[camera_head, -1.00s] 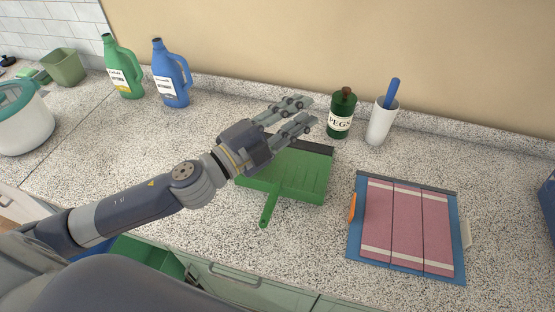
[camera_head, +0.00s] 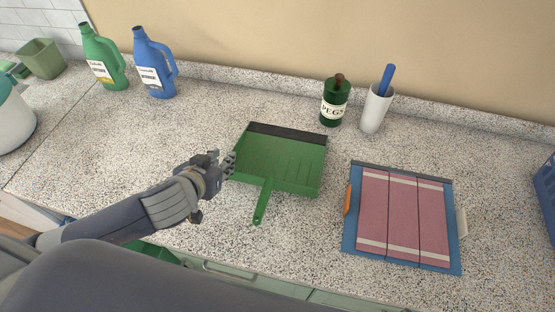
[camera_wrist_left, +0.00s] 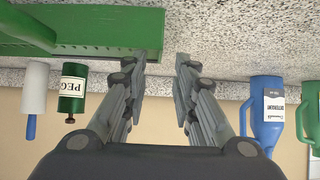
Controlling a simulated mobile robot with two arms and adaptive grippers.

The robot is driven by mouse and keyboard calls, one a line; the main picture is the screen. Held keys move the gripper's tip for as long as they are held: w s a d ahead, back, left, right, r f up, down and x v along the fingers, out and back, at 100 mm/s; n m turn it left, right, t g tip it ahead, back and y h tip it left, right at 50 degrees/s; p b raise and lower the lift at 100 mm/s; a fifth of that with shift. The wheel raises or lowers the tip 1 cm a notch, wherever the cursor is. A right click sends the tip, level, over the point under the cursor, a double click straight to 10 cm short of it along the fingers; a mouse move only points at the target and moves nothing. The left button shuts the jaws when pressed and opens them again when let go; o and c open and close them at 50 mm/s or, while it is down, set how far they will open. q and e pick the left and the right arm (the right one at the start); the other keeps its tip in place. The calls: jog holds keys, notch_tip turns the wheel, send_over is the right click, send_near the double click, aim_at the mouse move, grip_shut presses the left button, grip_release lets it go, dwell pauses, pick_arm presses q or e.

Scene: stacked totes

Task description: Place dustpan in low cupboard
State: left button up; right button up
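The green dustpan (camera_head: 285,165) lies flat on the speckled counter, its dark lip towards the wall and its handle towards the front edge. My left gripper (camera_head: 230,163) is low beside the dustpan's left edge. In the left wrist view the fingers of my left gripper (camera_wrist_left: 161,62) are spread with nothing between them, and the dustpan (camera_wrist_left: 90,30) fills the upper left, close to one finger. Whether they touch is unclear. Below the counter are pale green cupboard fronts (camera_head: 255,281), and a green interior (camera_head: 152,252) shows at left, partly hidden by my arm. My right gripper is not in view.
A blue board with pink panels (camera_head: 402,215) lies right of the dustpan. A green pegs bottle (camera_head: 335,103) and a white cup with a blue handle (camera_head: 375,108) stand behind. Blue (camera_head: 155,65) and green (camera_head: 103,58) jugs stand back left. The counter between is clear.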

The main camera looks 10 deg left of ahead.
pick_arm(q)
jog(key=shift+p+x, duration=0.45)
jog(key=shift+x, duration=2.8)
grip_shut()
jog(key=shift+r, duration=0.1)
